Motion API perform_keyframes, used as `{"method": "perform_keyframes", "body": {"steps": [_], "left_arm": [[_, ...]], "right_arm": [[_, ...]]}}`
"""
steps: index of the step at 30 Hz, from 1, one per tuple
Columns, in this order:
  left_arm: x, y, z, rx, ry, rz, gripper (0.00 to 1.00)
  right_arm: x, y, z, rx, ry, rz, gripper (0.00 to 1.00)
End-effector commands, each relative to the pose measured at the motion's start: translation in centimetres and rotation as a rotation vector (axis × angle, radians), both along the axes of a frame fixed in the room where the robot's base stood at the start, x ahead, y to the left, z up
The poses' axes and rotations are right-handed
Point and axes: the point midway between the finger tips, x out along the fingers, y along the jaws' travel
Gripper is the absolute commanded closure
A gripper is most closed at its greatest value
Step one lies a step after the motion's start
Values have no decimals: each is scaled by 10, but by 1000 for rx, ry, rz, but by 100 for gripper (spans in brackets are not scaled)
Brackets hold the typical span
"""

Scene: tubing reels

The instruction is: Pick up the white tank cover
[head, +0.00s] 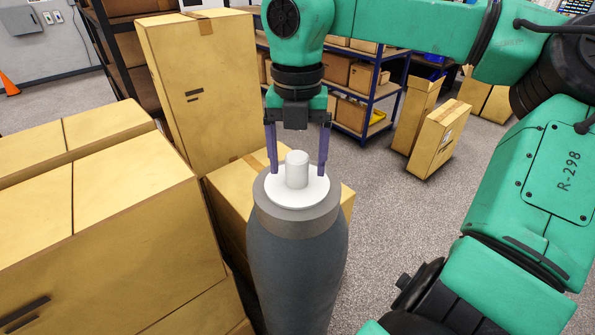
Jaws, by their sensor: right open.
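The white tank cover (297,176) sits on top of the dark grey tank (297,270), inside its lighter grey rim. It is a flat round disc with an upright cylindrical knob in the middle. My right gripper (298,170) points straight down over the cover. Its two purple fingers are wide apart, one on each side of the knob, with visible gaps to it. The fingertips are near the disc's surface; I cannot tell if they touch it. My left gripper is not in view.
Large cardboard boxes (95,230) stand close on the left, and a tall carton (205,85) stands behind. A lower box (225,205) is right behind the tank. Blue shelving (372,115) and upright cartons (438,138) are further back. Grey floor (400,210) to the right is clear.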

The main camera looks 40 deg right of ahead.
Motion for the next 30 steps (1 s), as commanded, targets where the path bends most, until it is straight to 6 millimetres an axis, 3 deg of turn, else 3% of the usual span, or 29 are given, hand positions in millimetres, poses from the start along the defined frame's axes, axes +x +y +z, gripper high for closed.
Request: {"method": "perform_keyframes", "body": {"steps": [3, 9, 10, 22, 26, 30], "left_arm": [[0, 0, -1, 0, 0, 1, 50], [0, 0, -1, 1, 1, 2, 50], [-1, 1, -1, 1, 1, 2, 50], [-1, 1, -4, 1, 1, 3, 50], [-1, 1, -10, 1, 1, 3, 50], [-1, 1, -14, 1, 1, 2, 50]], "right_arm": [[0, 0, 0, 0, 0, 0, 17], [0, 0, 0, 0, 0, 0, 93], [0, 0, 0, 0, 0, 0, 100], [1, -1, 10, -1, -2, -3, 100], [1, 0, 32, -2, -5, -3, 100], [2, -1, 77, -4, -7, -6, 100]]}}
